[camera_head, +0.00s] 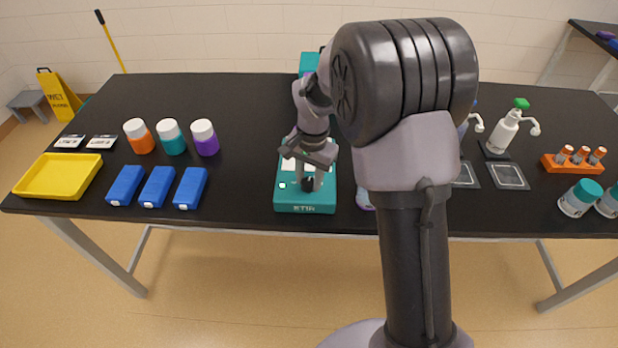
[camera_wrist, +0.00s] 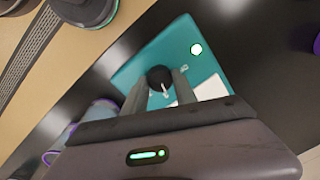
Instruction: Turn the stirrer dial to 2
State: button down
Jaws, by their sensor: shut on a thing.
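The teal stirrer (camera_head: 305,200) stands near the front edge of the black table, with a white top plate and lettering on its front. Its black dial (camera_wrist: 159,78) has a pale pointer mark and sits between my fingers in the wrist view. My gripper (camera_head: 311,184) reaches down over the stirrer from above and is shut on the dial; in the wrist view the two grey fingers (camera_wrist: 158,90) lie on either side of it. A lit white-green spot (camera_wrist: 196,49) shows on the stirrer. The dial's scale numbers are too small to read.
Blue boxes (camera_head: 157,187), a yellow tray (camera_head: 58,176) and lidded bottles (camera_head: 172,137) stand to the left. Dispensers (camera_head: 503,132), an orange rack (camera_head: 573,161) and teal-lidded jars (camera_head: 580,198) stand to the right. My arm hides part of the table right of the stirrer.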

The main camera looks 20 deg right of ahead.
aim_at(312, 184)
jog(key=shift+m, duration=0.6)
jog(key=c, duration=1)
grip_release()
notch_tip(312, 184, up, 17)
jog(key=p, duration=0.6)
jog(key=shift+s+d+r, duration=0.2)
jog(key=shift+s+d, duration=0.1)
jog(key=shift+s, duration=0.05)
